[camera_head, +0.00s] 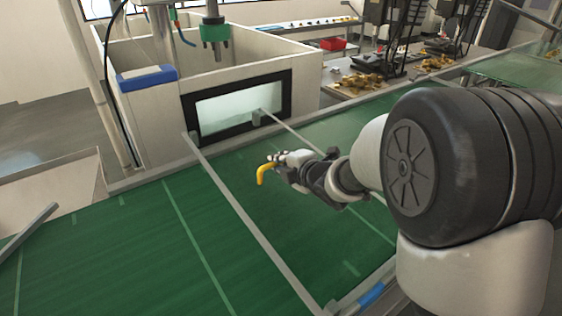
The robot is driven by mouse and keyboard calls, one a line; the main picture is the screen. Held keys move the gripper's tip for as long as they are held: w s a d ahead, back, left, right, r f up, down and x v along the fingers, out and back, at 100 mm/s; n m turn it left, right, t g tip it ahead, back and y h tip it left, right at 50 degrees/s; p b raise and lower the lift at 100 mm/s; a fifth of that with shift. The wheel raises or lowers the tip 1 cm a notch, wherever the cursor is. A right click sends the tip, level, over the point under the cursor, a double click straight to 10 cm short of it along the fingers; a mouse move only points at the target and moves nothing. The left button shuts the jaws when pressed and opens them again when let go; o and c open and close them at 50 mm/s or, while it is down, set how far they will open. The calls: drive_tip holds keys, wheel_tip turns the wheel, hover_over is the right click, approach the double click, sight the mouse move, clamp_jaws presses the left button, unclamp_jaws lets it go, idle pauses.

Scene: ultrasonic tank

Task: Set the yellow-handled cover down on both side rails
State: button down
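A yellow curved handle (264,174) shows at the tip of my gripper (277,160), over the green belt. No cover plate can be made out below or around the handle. My gripper reaches in from the right and its fingers meet or overlap the handle; they are too small to tell whether they grip it. One grey side rail (245,222) runs from the tank front toward the lower middle, left of the handle. The other grey rail (300,139) starts at the dark-framed window and runs right, partly hidden behind my gripper and arm.
The cream tank (150,110) with a dark-framed window (238,103) stands behind the belt (120,235). A blue-topped box (147,77) sits on its left wall. A table with brass-coloured parts (362,81) and a red bin (332,43) is behind. The belt's left is clear.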

drive_tip(key=shift+f+b, duration=1.3)
drive_tip(key=shift+f, duration=0.05)
idle(0.6)
drive_tip(key=c, duration=1.5)
unclamp_jaws()
drive_tip(key=shift+f, duration=0.1)
drive_tip(key=shift+c, duration=0.2)
drive_tip(key=shift+s+f, duration=0.1)
drive_tip(key=shift+f, duration=0.1)
wheel_tip(320, 180, up, 5)
hover_over(302, 201)
